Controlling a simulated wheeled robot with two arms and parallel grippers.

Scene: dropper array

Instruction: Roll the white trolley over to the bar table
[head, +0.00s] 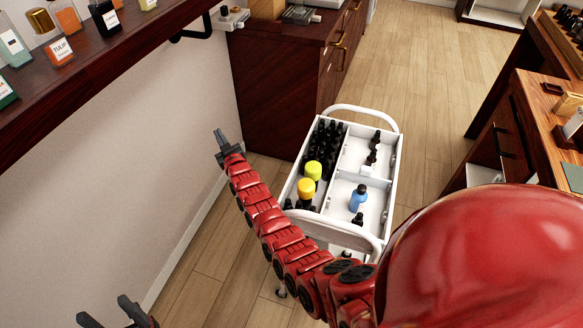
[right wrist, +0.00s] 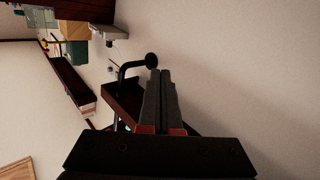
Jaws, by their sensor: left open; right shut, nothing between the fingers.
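The white trolley (head: 338,232) stands on the wood floor in the middle of the head view, with a curved handle at its near and far ends. Its divided top tray holds black bottles, two yellow-capped bottles and a blue bottle. My right arm crosses in front of its near left side. My right gripper (head: 219,138) is shut and empty, left of the trolley by the wall; it also shows in the right wrist view (right wrist: 160,76). My left gripper (head: 103,307) is open and empty at the bottom left, well apart from the trolley. I cannot tell which table is the bar table.
A dark cabinet (head: 278,85) stands beyond the trolley's left side. A wooden-topped desk (head: 535,115) with drawers stands at the right. A wall shelf (head: 100,75) with bottles juts out at upper left. Free floor (head: 430,100) runs between cabinet and desk.

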